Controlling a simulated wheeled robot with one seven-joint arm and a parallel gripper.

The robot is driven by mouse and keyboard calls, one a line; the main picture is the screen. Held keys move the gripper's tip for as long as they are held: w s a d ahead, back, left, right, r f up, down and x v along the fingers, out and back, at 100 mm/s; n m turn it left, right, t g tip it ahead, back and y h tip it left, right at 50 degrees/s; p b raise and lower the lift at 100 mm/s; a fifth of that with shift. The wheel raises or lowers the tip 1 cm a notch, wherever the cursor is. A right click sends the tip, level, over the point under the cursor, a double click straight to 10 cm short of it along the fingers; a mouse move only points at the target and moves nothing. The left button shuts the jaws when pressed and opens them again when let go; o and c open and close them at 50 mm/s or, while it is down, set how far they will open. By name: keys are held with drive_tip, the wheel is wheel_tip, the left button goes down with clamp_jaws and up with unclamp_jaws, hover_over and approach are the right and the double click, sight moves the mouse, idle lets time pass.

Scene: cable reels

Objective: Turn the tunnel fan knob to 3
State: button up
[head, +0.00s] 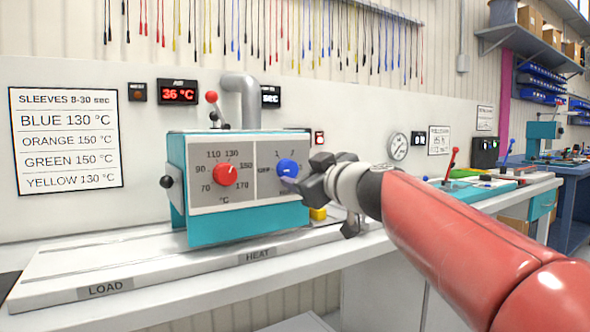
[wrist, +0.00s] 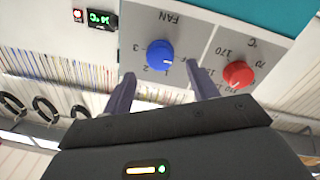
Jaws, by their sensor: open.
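The blue fan knob (head: 286,169) is on the right part of the grey front panel of a teal tunnel box (head: 176,190). It also shows in the wrist view (wrist: 160,55), near the labels 1, 2 and 3. Its small white mark seems to face the OFF side in the head view; the exact setting is hard to read. My gripper (head: 300,176) is open just in front of the knob, coming from the right. In the wrist view the two fingertips (wrist: 160,73) are apart and point at the knob, which appears between and just beyond them. Contact is not visible.
A red temperature knob (head: 224,174) sits left of the fan knob, close to one finger in the wrist view. A black ball handle (head: 167,182) sticks out of the box's left side. A yellow block (head: 318,213) is low at its right. The white bench front is clear.

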sight(291, 170)
drive_tip(key=p+x, duration=0.1)
drive_tip(key=x, duration=0.4)
drive_tip(key=c, duration=1)
